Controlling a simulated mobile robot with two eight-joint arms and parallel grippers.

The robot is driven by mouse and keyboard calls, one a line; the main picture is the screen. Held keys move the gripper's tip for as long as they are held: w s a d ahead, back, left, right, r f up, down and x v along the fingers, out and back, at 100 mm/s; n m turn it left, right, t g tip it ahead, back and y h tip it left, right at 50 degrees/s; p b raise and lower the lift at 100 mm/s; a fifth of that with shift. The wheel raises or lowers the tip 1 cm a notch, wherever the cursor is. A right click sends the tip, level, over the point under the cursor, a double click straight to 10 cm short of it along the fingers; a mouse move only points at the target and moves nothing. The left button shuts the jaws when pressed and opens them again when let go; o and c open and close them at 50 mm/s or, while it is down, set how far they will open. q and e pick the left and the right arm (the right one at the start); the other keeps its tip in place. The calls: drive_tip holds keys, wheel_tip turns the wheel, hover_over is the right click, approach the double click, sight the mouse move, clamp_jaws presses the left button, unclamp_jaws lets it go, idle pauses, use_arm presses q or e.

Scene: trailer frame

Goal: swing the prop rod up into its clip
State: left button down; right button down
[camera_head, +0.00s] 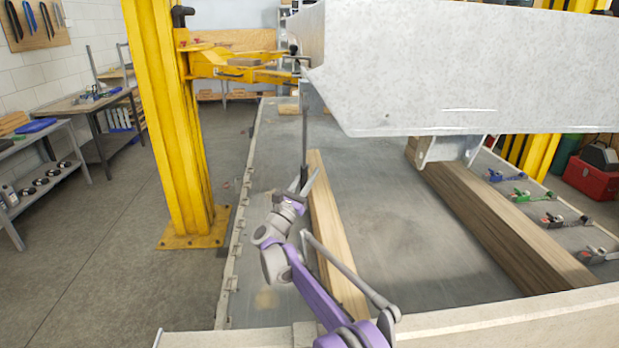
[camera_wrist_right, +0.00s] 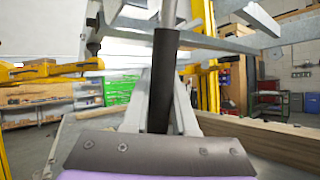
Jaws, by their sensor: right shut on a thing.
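The prop rod (camera_head: 305,112) hangs nearly upright below the left corner of the pale metal trailer frame (camera_head: 440,70). Its lower part has a dark sleeve. My right gripper (camera_head: 304,184) is at the rod's lower end, with its fingers shut on the sleeve. In the right wrist view the dark sleeve (camera_wrist_right: 162,75) stands between the fingers and the bare rod (camera_wrist_right: 169,10) runs up out of the picture. The fingertips are partly hidden behind the sleeve. I cannot make out the clip. My left gripper is not in view.
A yellow lift post (camera_head: 170,120) stands left, its arm (camera_head: 245,68) reaching towards the frame. Wooden beams (camera_head: 337,240) (camera_head: 500,220) lie on the grey platform (camera_head: 400,230). Several coloured clamps (camera_head: 530,196) line the right side. The platform between the beams is clear.

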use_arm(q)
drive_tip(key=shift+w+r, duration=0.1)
use_arm(e)
drive_tip(key=shift+w+r, duration=0.1)
drive_tip(key=shift+w, duration=0.05)
drive_tip(key=c, duration=0.7)
unclamp_jaws()
